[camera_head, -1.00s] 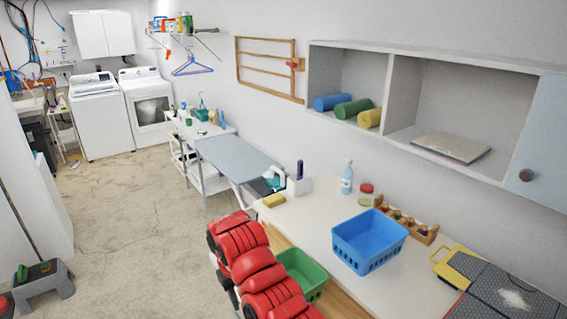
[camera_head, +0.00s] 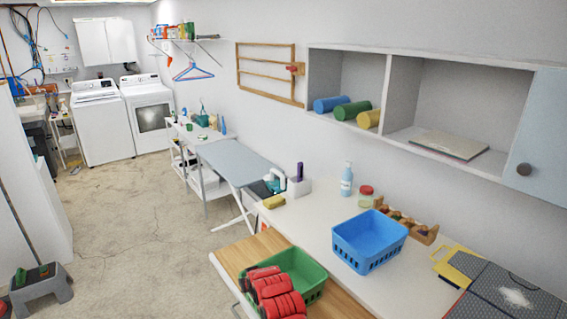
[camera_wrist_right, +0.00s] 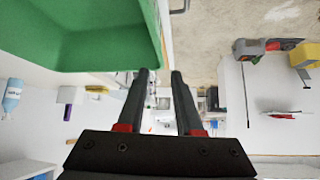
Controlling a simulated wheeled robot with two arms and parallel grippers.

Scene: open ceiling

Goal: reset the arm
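My red arm (camera_head: 276,292) shows at the bottom of the head view, in front of the green basket and hiding part of it. My right gripper (camera_wrist_right: 160,76) shows in the right wrist view, with its two dark fingers apart and nothing between them. The green basket (camera_head: 312,278) sits on the wooden surface (camera_head: 238,257). It also shows large at the upper left of the right wrist view (camera_wrist_right: 105,55), beside the fingers. My right gripper cannot be made out in the head view. My left gripper is in no view.
A blue basket (camera_head: 368,240) stands on the white counter (camera_head: 315,222), near a bottle (camera_head: 346,180), a jar (camera_head: 366,196) and a wooden rack (camera_head: 410,225). An ironing board (camera_head: 235,162) stands beyond. A grey step stool (camera_head: 42,286) is at lower left. The middle floor is clear.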

